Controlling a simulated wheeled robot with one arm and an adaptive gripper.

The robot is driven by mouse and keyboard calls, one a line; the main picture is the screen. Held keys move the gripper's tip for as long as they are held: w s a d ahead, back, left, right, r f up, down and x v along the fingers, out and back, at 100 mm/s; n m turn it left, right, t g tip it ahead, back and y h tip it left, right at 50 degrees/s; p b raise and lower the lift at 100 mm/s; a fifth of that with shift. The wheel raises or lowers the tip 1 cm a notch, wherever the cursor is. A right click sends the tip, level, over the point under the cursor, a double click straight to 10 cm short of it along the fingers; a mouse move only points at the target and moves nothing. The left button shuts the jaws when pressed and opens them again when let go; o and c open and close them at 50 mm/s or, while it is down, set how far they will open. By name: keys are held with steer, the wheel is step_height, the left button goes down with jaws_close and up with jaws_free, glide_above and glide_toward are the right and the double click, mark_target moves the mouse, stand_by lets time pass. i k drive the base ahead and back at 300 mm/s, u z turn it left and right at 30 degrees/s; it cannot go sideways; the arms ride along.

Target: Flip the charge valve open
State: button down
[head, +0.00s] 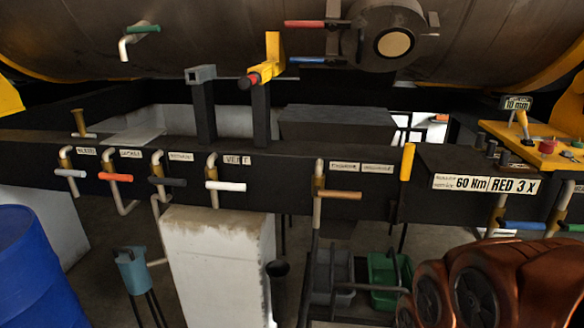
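A row of lever valves runs along the dark beam, with small label plates above several of them. From left, the handles are a pale one (70,173), an orange-red one (115,177), a dark grey one (168,182), a white one (225,186) and a tan one (339,194), all lying about level. A yellow handle (407,162) stands upright. The plate above the white handle reads VENT (237,160); most other plates are too small to read. I cannot tell which valve is the charge valve. My gripper is not in view.
A large dark tank (230,40) spans the top, with more levers on it. A blue barrel (35,275) stands at lower left, a pale pillar (217,270) below the beam. Copper-coloured rounded bodies (535,270) fill the lower right. A yellow panel (530,150) is at right.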

mark_target(319, 192)
steer(key=u, duration=0.45)
steer(key=i, duration=1)
steer(key=u, duration=0.4)
